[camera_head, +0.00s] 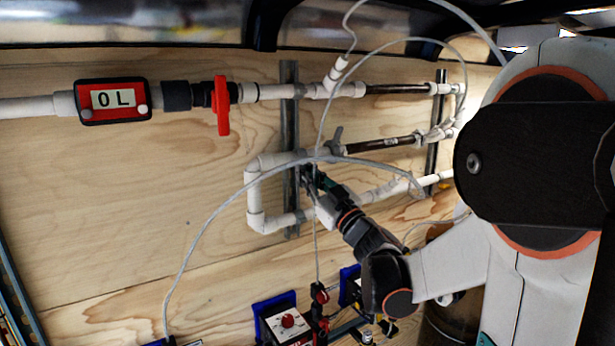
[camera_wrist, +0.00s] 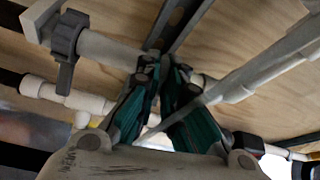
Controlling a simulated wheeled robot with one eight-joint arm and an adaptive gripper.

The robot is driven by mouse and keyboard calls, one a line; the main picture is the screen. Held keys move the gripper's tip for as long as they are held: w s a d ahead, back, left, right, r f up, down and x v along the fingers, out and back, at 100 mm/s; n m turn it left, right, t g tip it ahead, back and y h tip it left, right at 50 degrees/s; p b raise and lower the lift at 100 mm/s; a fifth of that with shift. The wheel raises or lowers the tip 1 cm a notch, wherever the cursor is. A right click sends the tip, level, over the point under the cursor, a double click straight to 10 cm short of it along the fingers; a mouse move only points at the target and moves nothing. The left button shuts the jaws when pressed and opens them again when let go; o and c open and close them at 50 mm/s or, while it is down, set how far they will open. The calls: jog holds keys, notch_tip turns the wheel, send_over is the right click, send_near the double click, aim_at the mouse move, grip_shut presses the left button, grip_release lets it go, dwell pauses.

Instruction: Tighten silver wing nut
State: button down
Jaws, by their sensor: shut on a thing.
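My gripper (camera_head: 309,174) reaches up to the middle white pipe, where that pipe crosses the left metal strut (camera_head: 290,90). In the wrist view its two teal fingers (camera_wrist: 163,70) come together at the pipe and the metal strut (camera_wrist: 183,25). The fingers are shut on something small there. I take it to be the silver wing nut, but the fingertips hide it and I cannot make out its wings.
A grey valve handle (camera_head: 337,138) sits on the middle pipe close to my gripper; it also shows in the wrist view (camera_wrist: 66,45). A thin grey hose (camera_head: 240,185) crosses in front. A red valve handle (camera_head: 221,106) and red meter (camera_head: 113,101) are upper left.

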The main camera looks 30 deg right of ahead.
jog(key=shift+a+m+g+h+b, duration=0.15)
jog(key=shift+m+h, duration=1)
jog(key=shift+m, duration=1)
jog(key=shift+a+m+g+h+b, duration=0.1)
jog(key=shift+m+h, duration=1.1)
jog(key=shift+m, duration=0.9)
jog(key=shift+a+m+g+h+b, duration=0.15)
jog(key=shift+m+h, duration=1)
jog(key=shift+m, duration=1)
jog(key=shift+d, duration=0.1)
jog(key=c, duration=1.7)
grip_release()
